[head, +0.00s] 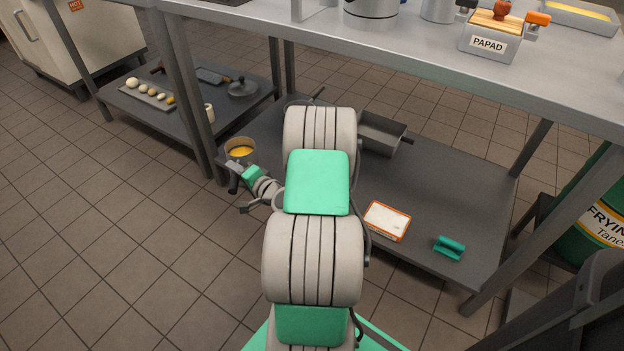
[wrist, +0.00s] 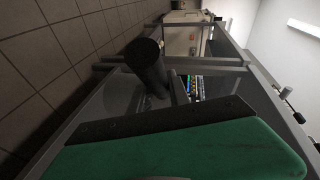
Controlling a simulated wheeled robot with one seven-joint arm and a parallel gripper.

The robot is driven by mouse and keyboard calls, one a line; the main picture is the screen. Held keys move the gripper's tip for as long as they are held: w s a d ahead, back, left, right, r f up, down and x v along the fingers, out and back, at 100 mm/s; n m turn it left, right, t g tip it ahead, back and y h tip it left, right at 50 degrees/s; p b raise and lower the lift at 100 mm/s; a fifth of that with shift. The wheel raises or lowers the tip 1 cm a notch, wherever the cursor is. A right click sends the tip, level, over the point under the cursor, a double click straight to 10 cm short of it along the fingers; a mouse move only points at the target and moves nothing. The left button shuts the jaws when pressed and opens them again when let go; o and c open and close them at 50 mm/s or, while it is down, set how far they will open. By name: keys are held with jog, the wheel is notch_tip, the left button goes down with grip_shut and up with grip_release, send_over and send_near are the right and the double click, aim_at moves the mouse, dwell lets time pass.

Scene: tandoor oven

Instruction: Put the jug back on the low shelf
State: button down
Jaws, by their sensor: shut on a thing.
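The jug (head: 240,151) is a small grey-brown vessel with orange-yellow contents, at the left front corner of the low shelf (head: 460,200) in the head view. It looks upright. My gripper (head: 238,173) is at its near side, shut on it; the fingertips are small and partly hidden. I cannot tell whether the jug's base touches the shelf. In the wrist view a large green part with a black edge fills the foreground, and a dark cylinder stands beyond it; I cannot tell whether that is the jug.
The low shelf holds a grey metal tray (head: 381,134), an orange-rimmed white box (head: 387,221) and a green object (head: 449,247). The steel worktop (head: 420,60) is above it. A table leg (head: 190,95) stands left of the jug. A green drum (head: 600,215) is at the right.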

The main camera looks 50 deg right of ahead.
jog(key=s+d+f+m+g+h, duration=0.1)
jog(key=s+d+f+m+h, duration=0.1)
jog(key=s+d+f, duration=0.2)
jog(key=s+d+f+m+g+h, duration=0.1)
jog(key=s+d+f+m+h, duration=0.1)
jog(key=d, duration=0.8)
jog(key=s+d+f+m+g+h, duration=0.1)
jog(key=s+d+f+m+h, duration=0.1)
jog(key=s+d+f+h, duration=0.2)
jog(key=s+d+f, duration=0.2)
jog(key=d+f, duration=0.1)
jog(key=shift+d+f, duration=0.25)
jog(key=shift+f, duration=0.05)
jog(key=shift+a+b, duration=0.1)
jog(key=shift+b, duration=0.25)
